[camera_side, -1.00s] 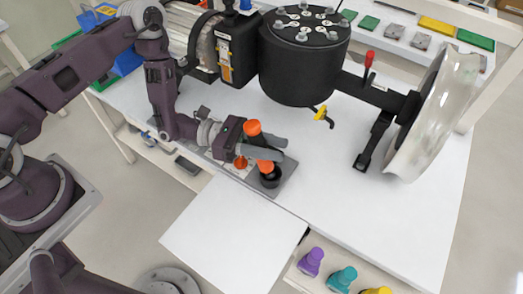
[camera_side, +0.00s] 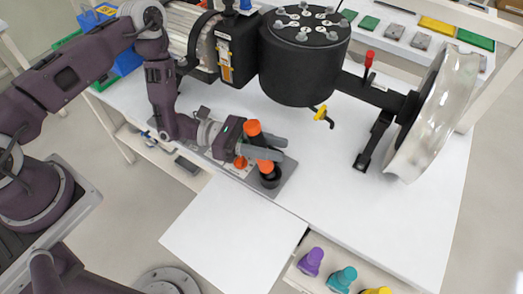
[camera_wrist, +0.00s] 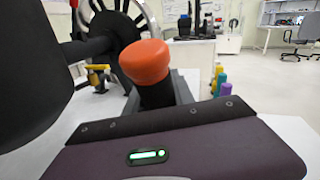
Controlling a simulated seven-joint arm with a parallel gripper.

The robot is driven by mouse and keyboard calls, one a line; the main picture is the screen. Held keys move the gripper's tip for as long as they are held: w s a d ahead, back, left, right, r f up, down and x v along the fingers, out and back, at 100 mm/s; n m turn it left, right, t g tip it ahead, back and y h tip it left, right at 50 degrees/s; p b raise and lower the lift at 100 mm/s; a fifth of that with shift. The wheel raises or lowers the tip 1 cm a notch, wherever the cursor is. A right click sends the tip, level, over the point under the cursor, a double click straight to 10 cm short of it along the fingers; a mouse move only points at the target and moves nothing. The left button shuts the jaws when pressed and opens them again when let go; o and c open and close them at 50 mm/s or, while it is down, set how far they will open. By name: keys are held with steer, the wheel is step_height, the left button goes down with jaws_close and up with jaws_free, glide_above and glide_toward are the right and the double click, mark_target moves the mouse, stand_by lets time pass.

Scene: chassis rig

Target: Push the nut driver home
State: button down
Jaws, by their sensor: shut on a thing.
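The nut driver (camera_side: 253,128) has an orange cap and a black shaft, with more orange low down in the side view. My gripper (camera_side: 274,148) is shut on the shaft, with one grey finger on each side. The driver stands nearly upright, leaning slightly. Its lower end is at a black round holder (camera_side: 271,180) on a grey tray (camera_side: 285,187). How deep it sits in the holder cannot be told. In the wrist view the orange cap (camera_wrist: 145,62) rises above my gripper (camera_wrist: 160,95), and the lower end is hidden.
A smaller orange piece (camera_side: 240,162) is on the tray beside my gripper. A large black cylinder (camera_side: 300,75) and a yellow-handled lever (camera_side: 321,113) stand behind. Purple (camera_side: 311,261) and teal (camera_side: 342,279) pieces lie in an open drawer. The white table right of the tray is clear.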

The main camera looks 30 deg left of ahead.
stand_by(0.4)
step_height(320, 180, up, 17)
steer(key=d+f+m+g+y, duration=0.2)
steer(key=d+f+y, duration=0.1)
steer(key=f, duration=0.3)
steer(key=shift+s+d+f, duration=0.25)
steer(key=shift+d+f, duration=0.05)
steer(key=shift+f, duration=0.1)
steer(key=shift+f, duration=5.4)
steer(key=c, duration=1)
jaws_free()
